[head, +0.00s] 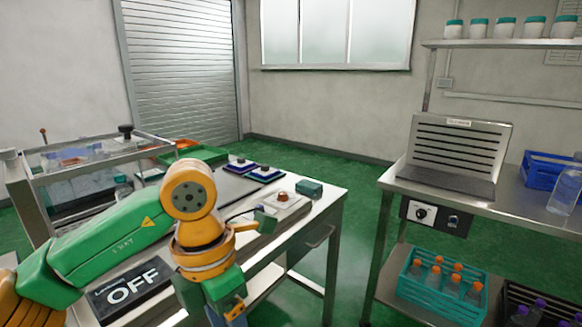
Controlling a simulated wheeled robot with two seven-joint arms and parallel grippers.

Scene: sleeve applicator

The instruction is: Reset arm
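My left arm (115,235), green and orange, comes in from the left and reaches over the near steel table. It bends at an orange joint (188,190) and runs down to the bottom edge. Its fingers do not show, so my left gripper is out of view. My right arm and gripper are not in view. The arm hides part of the table top and of the things on it.
The steel table (325,200) carries a black OFF panel (133,290), a white box with a red-brown knob (284,200) and a metal-framed machine (100,158). A right-hand bench (545,212) holds a slotted steel unit (455,150). Green floor lies clear between them.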

